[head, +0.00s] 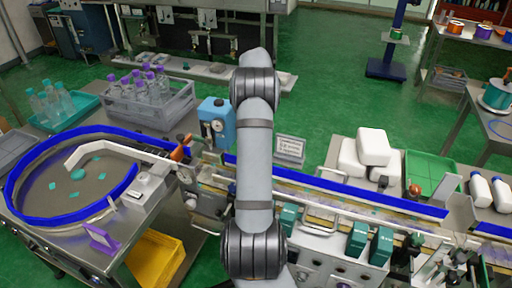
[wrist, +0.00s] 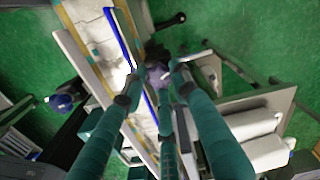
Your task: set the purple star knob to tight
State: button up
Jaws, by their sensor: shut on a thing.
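A greyish-purple knob (wrist: 157,72) shows in the wrist view beside the blue-edged conveyor rail. A pale mark or pointer shows on its top. The teal fingers of my gripper (wrist: 156,77) surround it and are closed on it, partly covering its sides. The knob's star shape and any tight or loose marks are too small and blurred to read. In the head view my grey arm (head: 255,160) stands in front of the conveyor, and my gripper and the held knob cannot be made out.
A second dark purple-blue knob (wrist: 62,101) sits left of the rail in the wrist view. In the head view, the blue-edged conveyor (head: 350,190) runs to the right. A round table (head: 75,185) stands left.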

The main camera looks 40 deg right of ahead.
jog(key=m+b, duration=0.1)
jog(key=m, duration=0.3)
jog(key=shift+m, duration=0.7)
jog(key=o, duration=1.1)
jog(key=shift+o, duration=0.2)
notch_tip(320, 180, up, 12)
jog(key=shift+f, duration=0.1)
dwell(0.4)
